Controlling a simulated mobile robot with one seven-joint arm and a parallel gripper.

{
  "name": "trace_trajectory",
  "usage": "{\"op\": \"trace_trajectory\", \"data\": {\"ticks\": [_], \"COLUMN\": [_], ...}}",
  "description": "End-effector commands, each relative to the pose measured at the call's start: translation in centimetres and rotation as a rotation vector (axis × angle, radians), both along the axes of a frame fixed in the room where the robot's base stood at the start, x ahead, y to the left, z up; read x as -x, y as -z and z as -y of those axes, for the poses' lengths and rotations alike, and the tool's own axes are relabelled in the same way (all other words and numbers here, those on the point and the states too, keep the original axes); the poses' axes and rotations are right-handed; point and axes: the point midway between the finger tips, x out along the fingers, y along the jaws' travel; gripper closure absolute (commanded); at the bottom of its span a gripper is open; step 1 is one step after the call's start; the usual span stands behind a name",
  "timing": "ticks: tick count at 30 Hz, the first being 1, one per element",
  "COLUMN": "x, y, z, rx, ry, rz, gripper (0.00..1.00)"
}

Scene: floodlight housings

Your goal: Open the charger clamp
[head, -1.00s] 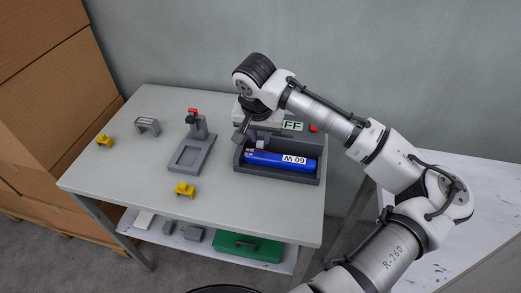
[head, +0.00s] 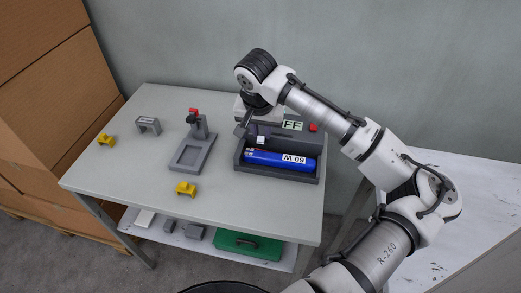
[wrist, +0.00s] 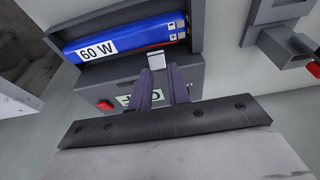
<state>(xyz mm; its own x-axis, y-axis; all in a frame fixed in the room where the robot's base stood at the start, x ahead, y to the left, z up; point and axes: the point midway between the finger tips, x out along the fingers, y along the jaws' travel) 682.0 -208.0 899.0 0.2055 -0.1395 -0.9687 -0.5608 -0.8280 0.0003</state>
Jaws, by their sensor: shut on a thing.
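The charger (head: 275,176) is a dark grey box at the right of the grey table, with a blue battery (head: 280,160) marked 60 W lying in its tray. The battery also shows in the wrist view (wrist: 125,38). The clamp (wrist: 155,61) is a small pale piece on the charger, close beside the battery. My gripper (wrist: 161,77) is over the charger with its two purple-grey fingers either side of the clamp's light stem, shut on it. In the head view my gripper (head: 252,135) partly hides the clamp and the charger's back.
A red button (head: 313,127) and a partly hidden label (head: 292,125) sit at the charger's back. A grey stand with a red top (head: 193,150) is to its left. Yellow pieces (head: 186,188) and a grey bracket (head: 148,125) lie on the table. A green case (head: 245,243) is below.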

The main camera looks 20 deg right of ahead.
Motion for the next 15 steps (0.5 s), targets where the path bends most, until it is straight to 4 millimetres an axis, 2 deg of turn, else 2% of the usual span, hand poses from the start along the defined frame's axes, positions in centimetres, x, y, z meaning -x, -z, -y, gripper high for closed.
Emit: {"op": "trace_trajectory", "data": {"ticks": [15], "x": [-0.67], "y": [-0.24], "z": [0.34], "rx": [-0.002], "ry": [0.0], "rz": [0.004], "gripper": [0.95]}}
